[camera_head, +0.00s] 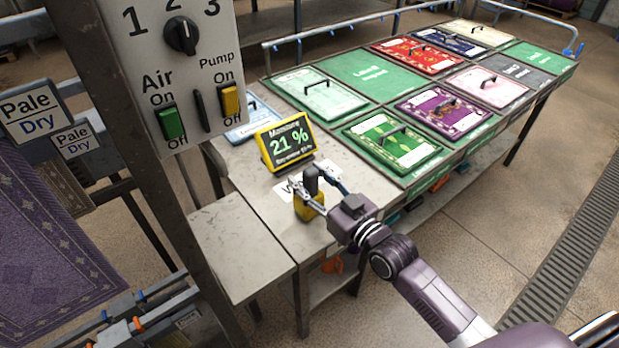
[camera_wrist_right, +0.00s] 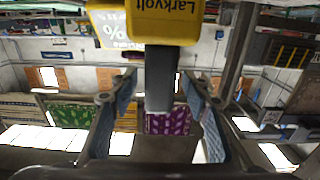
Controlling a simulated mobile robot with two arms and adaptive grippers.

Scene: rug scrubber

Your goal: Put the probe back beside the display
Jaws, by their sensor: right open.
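The probe (camera_head: 309,208) is a yellow block with a dark upright handle. My left gripper is out of view.
A control panel (camera_head: 200,75) on a post stands close at the left. Sample rugs with handles, such as a green one (camera_head: 393,143), lie on the long table behind. A lower bare grey shelf (camera_head: 240,245) is at the left front. A white label lies partly hidden near the probe.

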